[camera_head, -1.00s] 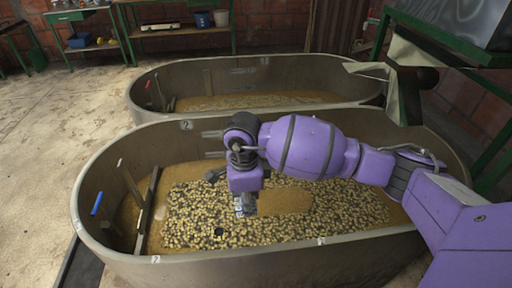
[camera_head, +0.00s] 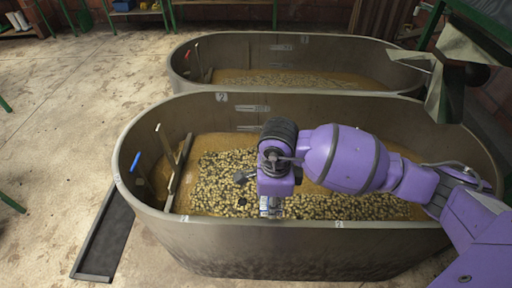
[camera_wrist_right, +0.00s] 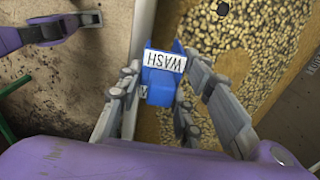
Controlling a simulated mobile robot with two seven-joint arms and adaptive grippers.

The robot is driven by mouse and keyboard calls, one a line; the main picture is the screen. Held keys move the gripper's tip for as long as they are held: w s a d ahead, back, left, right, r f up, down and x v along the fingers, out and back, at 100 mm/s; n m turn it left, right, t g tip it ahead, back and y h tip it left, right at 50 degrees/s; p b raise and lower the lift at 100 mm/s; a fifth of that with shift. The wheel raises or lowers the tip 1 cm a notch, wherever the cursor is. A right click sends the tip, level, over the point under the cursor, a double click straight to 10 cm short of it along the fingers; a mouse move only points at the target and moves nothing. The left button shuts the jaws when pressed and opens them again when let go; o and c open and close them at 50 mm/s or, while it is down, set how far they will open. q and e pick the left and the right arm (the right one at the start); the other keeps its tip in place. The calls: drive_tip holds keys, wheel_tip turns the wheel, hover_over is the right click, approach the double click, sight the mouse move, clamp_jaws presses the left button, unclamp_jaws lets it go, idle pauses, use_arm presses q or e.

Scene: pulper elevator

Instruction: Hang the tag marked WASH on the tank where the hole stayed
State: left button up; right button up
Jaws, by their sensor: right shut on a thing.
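My right gripper (camera_head: 270,212) is at the near wall of the near tank (camera_head: 300,262). In the wrist view my right gripper (camera_wrist_right: 162,92) is shut on a blue tag (camera_wrist_right: 158,88) with a white WASH label. The tank's pale rim (camera_wrist_right: 128,128) passes close by the tag; I cannot tell whether they touch. Pale beans lie in the near tank, with a smooth brown patch (camera_head: 312,187) among them, partly hidden by my arm. The far tank (camera_head: 300,49) holds brown liquid with pale matter. A purple part of mine shows in the wrist view's upper left; my left gripper is unclear.
A blue stick (camera_head: 136,162) and a wooden bar (camera_head: 181,165) are at the near tank's left end. A dark strip (camera_head: 106,235) lies on the floor to its left. Cloth (camera_head: 448,85) hangs from a green frame at right. Floor at left is mostly clear.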

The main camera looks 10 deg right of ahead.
sight(271, 222)
drive_tip(key=shift+s+a+p, duration=0.2)
drive_tip(key=shift+s+a, duration=0.05)
drive_tip(key=shift+s, duration=0.6)
drive_tip(key=shift+s+a+p, duration=0.2)
drive_tip(key=shift+s, duration=0.65)
wheel_tip(271, 222, down, 3)
drive_tip(key=shift+r+b, duration=0.2)
drive_tip(key=shift+b, duration=0.5)
drive_tip(key=shift+w+f, duration=0.1)
drive_tip(key=shift+f, duration=0.15)
drive_tip(key=shift+f+b, duration=0.4)
drive_tip(key=shift+f, duration=0.05)
use_arm(q)
drive_tip(key=shift+s+f, duration=0.15)
drive_tip(key=shift+f, duration=0.6)
drive_tip(key=shift+s, duration=0.1)
use_arm(e)
drive_tip(key=o, duration=1.2)
drive_tip(key=shift+o, duration=0.2)
